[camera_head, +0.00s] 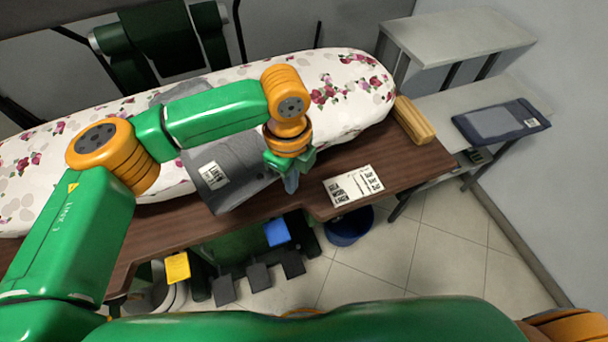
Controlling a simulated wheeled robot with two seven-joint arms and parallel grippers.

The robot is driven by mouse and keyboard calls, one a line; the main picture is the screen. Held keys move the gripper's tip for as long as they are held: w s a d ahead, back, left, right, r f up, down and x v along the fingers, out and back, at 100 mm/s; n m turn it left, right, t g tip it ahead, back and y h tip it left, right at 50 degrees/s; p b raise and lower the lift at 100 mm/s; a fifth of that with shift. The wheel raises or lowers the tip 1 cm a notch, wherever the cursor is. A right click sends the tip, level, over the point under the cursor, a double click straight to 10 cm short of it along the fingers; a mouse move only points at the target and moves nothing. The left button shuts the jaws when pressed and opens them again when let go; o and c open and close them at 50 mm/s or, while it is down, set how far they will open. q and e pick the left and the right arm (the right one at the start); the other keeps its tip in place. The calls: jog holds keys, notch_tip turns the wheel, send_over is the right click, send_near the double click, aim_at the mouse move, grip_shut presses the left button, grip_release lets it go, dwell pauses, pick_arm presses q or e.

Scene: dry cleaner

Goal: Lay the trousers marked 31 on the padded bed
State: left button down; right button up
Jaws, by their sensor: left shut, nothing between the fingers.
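Grey trousers (240,185) lie across the flowered padded bed (335,85), their near end hanging over its front edge above the brown table. A white tag (213,175) is on them; I cannot read its number for sure. My left arm passes over the trousers and hides part of them. My left gripper (291,180) is shut and empty at their right edge; I cannot tell whether it touches them. Dark blue folded cloth (500,122) with a white tag (531,122) lies on the right shelf; that tag is too small to read. My right gripper is out of view.
A printed card (353,186) lies on the brown table (405,168). A wooden block (414,120) stands at the bed's right end. A grey upper shelf (465,35) rises at the back right. Pedals (258,276) and a dark blue bin (348,226) are below the table.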

pick_arm(q)
jog(key=shift+w+a, duration=0.25)
jog(key=shift+a, duration=0.1)
jog(key=shift+d, duration=0.15)
